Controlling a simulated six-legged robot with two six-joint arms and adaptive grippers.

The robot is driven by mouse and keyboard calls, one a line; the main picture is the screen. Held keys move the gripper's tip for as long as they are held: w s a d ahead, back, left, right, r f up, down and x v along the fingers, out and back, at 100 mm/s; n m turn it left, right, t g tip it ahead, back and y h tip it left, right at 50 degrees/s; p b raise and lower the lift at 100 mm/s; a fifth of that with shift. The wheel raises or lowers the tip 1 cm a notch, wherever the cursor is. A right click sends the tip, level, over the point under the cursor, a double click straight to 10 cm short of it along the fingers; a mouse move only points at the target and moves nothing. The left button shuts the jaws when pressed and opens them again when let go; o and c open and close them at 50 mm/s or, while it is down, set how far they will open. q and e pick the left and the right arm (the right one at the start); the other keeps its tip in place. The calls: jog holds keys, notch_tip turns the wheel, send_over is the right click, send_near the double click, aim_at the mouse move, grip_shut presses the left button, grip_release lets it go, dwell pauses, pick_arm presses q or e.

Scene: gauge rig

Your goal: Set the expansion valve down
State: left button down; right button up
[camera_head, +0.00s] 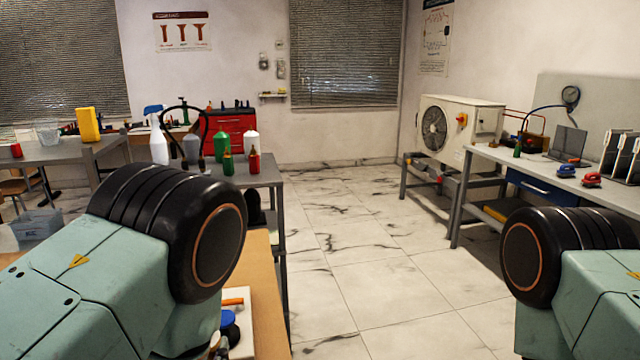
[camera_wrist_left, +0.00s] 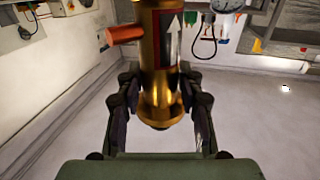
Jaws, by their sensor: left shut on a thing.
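The expansion valve (camera_wrist_left: 165,50) is a brass body with a dark label bearing a white arrow and a copper stub on its left side. In the left wrist view it stands between the fingers of my left gripper (camera_wrist_left: 160,88), which is shut on it. Its top is cut off by the picture edge. Whether its lower end touches anything cannot be told. In the head view the valve and left gripper are not to be made out behind my left arm. My right gripper is in neither view.
A wooden tabletop (camera_head: 262,290) shows beside my left arm. A white board (camera_head: 241,345) on it carries a blue round part (camera_head: 230,328) and an orange piece (camera_head: 233,301), partly hidden. A grey bench with bottles stands beyond. The tiled floor (camera_head: 370,290) ahead is clear.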

pick_arm(q)
jog(key=shift+s+d+f, duration=0.2)
jog(key=shift+f, duration=0.1)
jog(key=w+a+r+n+y, duration=0.4)
jog(key=w+a+r+y, duration=0.2)
jog(key=w+a+r, duration=0.15)
jog(key=w+a+n+g+y, duration=0.4)
jog(key=a+n+g+y, duration=0.2)
jog(key=a, duration=0.4)
jog(key=shift+w+a+f+g+y, duration=0.15)
jog(key=shift+a+g+y, duration=0.25)
jog(key=shift+y, duration=0.7)
jog(key=shift+f, duration=0.1)
